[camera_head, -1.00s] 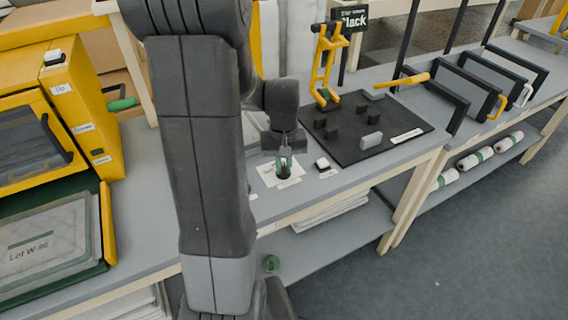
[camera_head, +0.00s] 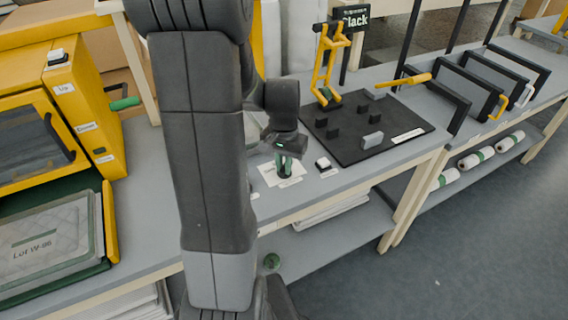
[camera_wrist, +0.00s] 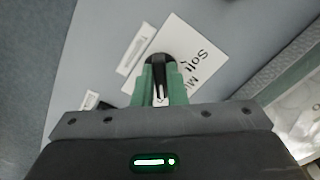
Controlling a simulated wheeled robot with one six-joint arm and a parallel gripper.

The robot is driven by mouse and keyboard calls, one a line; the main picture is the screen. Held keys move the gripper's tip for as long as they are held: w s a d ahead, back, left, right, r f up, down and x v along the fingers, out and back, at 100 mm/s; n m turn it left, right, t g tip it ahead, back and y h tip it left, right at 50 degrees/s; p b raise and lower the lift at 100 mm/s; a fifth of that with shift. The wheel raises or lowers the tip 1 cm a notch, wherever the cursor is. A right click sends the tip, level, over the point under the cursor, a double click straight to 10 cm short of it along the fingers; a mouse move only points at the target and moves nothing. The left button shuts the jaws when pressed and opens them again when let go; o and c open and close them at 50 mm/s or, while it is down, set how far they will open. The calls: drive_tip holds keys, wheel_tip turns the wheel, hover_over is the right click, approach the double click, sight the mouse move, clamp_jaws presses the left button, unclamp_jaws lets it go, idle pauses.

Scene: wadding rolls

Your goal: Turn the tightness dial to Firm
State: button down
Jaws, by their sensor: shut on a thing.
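The tightness dial is a black knob (camera_wrist: 158,62) on a white card (camera_wrist: 185,50). The card carries the words "Soft" and, partly hidden, one starting with "M". A small label (camera_wrist: 135,50) lies beside the card. My gripper (camera_wrist: 160,82) has its green fingers shut on the knob, from above. A pale mark shows on the knob between the fingers, but I cannot tell which word it points to. "Firm" is not visible. In the head view my gripper (camera_head: 284,164) stands over the card (camera_head: 270,176) at the bench's front part.
A white-topped switch (camera_head: 323,163) stands just right of the card. Further right is a black board (camera_head: 375,140) with pegs and a yellow lever stand (camera_head: 324,70). A yellow machine (camera_head: 85,110) and a padded tray (camera_head: 50,245) are left. My arm hides part of the bench.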

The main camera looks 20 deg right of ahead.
idle(0.3)
drive_tip(key=c, duration=1.5)
unclamp_jaws()
drive_tip(key=shift+o, duration=0.2)
drive_tip(key=shift+r, duration=0.1)
wheel_tip(320, 180, up, 14)
drive_tip(key=p, duration=0.1)
drive_tip(key=shift+f, duration=0.25)
wheel_tip(320, 180, down, 14)
drive_tip(key=shift+r+b, duration=0.15)
drive_tip(key=shift+b, duration=0.35)
drive_tip(key=shift+r, duration=0.15)
